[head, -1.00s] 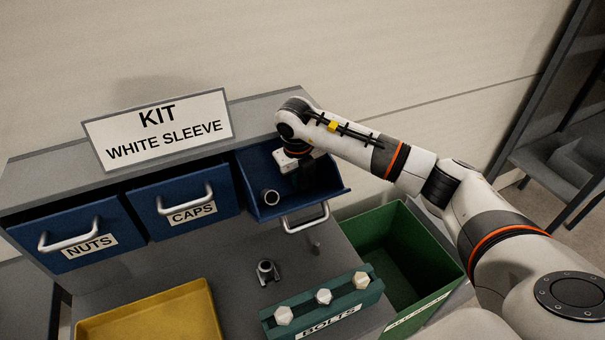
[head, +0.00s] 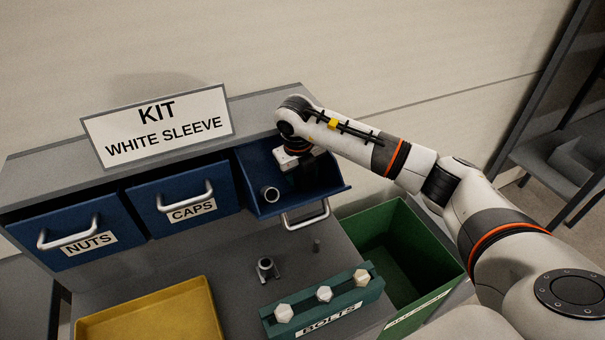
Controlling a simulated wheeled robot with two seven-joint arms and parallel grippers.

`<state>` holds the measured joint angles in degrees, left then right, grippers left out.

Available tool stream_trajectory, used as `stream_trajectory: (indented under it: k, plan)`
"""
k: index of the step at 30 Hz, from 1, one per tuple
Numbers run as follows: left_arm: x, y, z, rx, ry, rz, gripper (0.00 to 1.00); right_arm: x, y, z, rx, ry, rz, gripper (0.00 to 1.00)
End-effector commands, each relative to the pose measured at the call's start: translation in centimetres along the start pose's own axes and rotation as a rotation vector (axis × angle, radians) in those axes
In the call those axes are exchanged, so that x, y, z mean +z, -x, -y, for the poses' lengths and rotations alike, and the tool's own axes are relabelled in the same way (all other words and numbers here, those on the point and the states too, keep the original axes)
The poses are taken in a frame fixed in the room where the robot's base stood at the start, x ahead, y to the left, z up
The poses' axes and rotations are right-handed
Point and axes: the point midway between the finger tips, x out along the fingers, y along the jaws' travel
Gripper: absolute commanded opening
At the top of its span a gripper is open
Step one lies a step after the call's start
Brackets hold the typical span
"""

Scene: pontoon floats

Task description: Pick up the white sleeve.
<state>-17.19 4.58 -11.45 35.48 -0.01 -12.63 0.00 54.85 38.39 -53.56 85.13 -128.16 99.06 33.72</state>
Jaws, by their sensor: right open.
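My left gripper is out of view. A sign (head: 160,126) above the drawers reads "KIT WHITE SLEEVE".
Shut drawers marked NUTS (head: 60,225) and CAPS (head: 167,222) are on the left. In front are a yellow tray (head: 150,312), a grey fitting (head: 266,270), a thin peg (head: 316,245) and a green BOLTS rack (head: 345,307). A green bin (head: 443,255) stands at right.

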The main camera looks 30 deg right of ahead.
Motion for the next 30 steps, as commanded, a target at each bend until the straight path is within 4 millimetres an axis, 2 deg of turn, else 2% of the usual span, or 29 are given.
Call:
stream_trajectory:
  k: [1,2,10,16,21,30]
  plan:
    - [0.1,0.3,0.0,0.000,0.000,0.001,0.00,-0.1,0.9,0.0,-0.001,0.001,-0.003,0.53]
    - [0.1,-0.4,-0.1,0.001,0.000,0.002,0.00,-0.1,1.1,0.0,-0.001,0.001,-0.006,0.53]
    - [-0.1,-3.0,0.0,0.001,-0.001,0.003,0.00,-0.1,7.2,0.0,-0.001,0.000,-0.008,0.53]
    - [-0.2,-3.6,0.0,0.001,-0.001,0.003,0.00,-0.1,11.0,0.0,0.000,0.000,-0.005,0.53]
    - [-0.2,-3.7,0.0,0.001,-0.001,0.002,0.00,-0.1,12.2,-0.1,0.000,0.000,-0.002,0.53]
    - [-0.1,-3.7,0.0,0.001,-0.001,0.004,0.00,0.0,12.3,0.0,0.000,0.000,0.000,0.53]
